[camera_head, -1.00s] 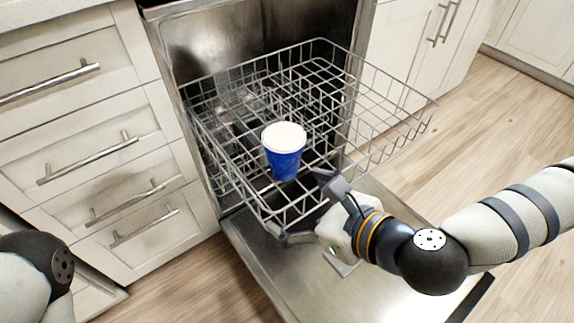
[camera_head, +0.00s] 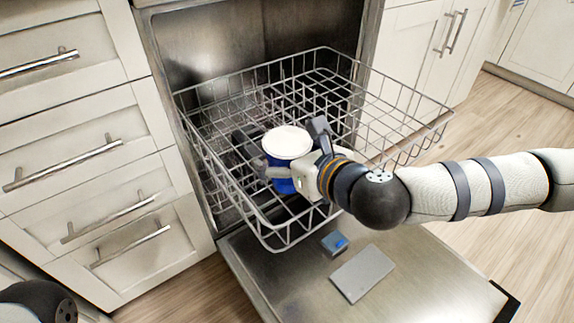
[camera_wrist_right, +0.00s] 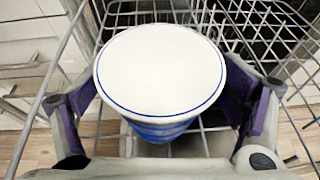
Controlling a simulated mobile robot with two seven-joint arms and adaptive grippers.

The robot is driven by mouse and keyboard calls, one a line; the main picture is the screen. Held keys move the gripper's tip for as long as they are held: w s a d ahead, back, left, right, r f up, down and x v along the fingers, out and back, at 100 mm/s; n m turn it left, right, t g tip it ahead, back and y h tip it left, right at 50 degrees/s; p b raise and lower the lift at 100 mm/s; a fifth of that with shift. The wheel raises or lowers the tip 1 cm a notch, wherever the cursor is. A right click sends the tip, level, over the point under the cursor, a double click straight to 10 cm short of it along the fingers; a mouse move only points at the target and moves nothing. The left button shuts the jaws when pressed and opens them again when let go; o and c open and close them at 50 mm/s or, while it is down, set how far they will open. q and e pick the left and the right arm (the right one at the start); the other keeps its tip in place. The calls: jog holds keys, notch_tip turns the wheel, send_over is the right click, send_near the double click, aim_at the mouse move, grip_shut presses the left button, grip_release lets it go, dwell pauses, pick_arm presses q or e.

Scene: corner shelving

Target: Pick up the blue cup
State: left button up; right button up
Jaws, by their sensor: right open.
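The blue cup (camera_head: 287,142) with a flat white top stands upright in the wire rack, wider at the top than at the bottom. It fills the middle of the right wrist view (camera_wrist_right: 160,70). My right gripper (camera_head: 290,149) is open at the cup, with one finger on either side of it. In the wrist view the fingers (camera_wrist_right: 163,100) flank the cup, and gaps seem to show beside its body. The cup's lower part is partly hidden by the gripper in the head view. My left gripper is out of view.
The pulled-out dishwasher rack (camera_head: 405,95) has raised wire walls around the cup. The open dishwasher door (camera_head: 420,285) lies below it. Drawers with bar handles (camera_head: 62,165) stand at the left. Wooden floor (camera_head: 500,125) is clear at the right.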

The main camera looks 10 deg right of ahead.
jog(key=c, duration=1.3)
jog(key=shift+c, duration=0.2)
jog(key=shift+r, duration=0.1)
pick_arm(q)
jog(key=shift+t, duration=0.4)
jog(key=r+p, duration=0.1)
jog(key=p, duration=0.1)
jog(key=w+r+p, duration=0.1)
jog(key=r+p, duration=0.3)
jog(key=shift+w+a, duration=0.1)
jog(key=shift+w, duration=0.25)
pick_arm(e)
notch_tip(320, 180, up, 18)
